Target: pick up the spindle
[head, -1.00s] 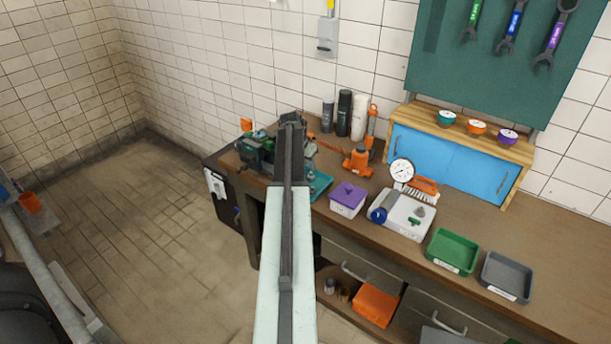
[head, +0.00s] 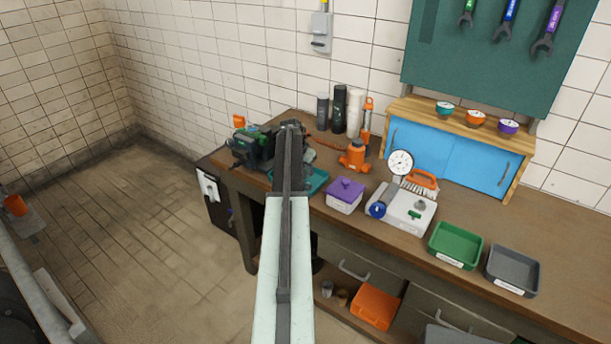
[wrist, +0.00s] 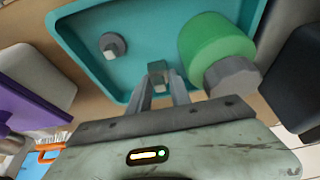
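The teal tray (wrist: 82,42) fills much of the wrist view; in the head view the tray (head: 317,181) is partly behind my arm. In it lie a grey disc with a square stub (wrist: 112,46) and a green cylinder with a grey end (wrist: 218,50). A small grey square-ended piece (wrist: 158,67) shows at my fingertips. I cannot tell for sure which of these is the spindle. My gripper (wrist: 162,85) points into the tray, its two fingers apart with a gap between them. Whether they touch the small piece is unclear. In the head view my arm hides the fingers.
A purple-lidded box (head: 345,194) stands right of the tray. A dial gauge (head: 401,163), green tray (head: 456,246) and grey tray (head: 512,271) are farther right. An orange jack (head: 355,156) stands behind. A dark green machine (head: 252,148) is at the bench's left end.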

